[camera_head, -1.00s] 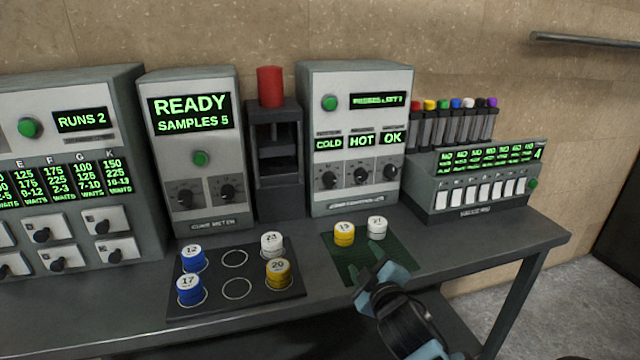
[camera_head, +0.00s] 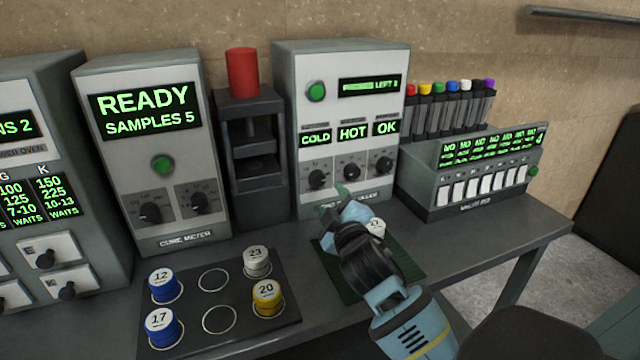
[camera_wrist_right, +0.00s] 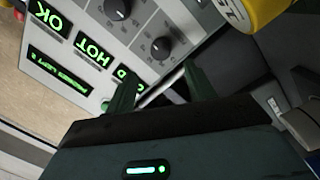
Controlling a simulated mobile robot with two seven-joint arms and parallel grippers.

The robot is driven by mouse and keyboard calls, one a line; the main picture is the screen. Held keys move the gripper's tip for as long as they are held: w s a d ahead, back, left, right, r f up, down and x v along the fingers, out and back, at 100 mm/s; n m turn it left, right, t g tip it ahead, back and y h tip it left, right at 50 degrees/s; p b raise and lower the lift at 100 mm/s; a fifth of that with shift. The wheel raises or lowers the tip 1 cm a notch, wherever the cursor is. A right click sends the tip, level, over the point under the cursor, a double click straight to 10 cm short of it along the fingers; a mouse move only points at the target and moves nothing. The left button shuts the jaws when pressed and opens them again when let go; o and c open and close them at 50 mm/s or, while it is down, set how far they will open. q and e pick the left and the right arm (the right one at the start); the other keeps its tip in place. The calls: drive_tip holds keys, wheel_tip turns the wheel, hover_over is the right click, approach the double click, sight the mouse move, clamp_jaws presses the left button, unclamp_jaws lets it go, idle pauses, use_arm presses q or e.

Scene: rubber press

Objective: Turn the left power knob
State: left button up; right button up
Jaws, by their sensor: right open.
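The controller box (camera_head: 286,115) has a row of three black knobs under the COLD, HOT and OK displays. Its left knob (camera_head: 318,179) sits under COLD, the middle knob (camera_head: 351,170) under HOT. My right gripper (camera_head: 332,203) is open and empty, just in front of and below the left knob, apparently not touching it. My left gripper is not in view.
The cure meter (camera_head: 112,72) reads READY, with two knobs of its own. A dark tray (camera_head: 200,345) holds blue, white and yellow jars.

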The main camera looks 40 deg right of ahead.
sight(320, 181)
drive_tip(key=x, duration=0.6)
drive_tip(key=shift+w+d, duration=0.1)
drive_tip(key=shift+w, duration=0.15)
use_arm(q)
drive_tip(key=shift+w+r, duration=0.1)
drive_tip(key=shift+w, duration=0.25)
use_arm(e)
drive_tip(key=shift+w+d, duration=0.15)
drive_tip(key=shift+w, duration=0.3)
drive_tip(key=c, duration=1)
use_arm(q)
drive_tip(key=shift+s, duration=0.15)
use_arm(e)
drive_tip(key=shift+o, duration=0.2)
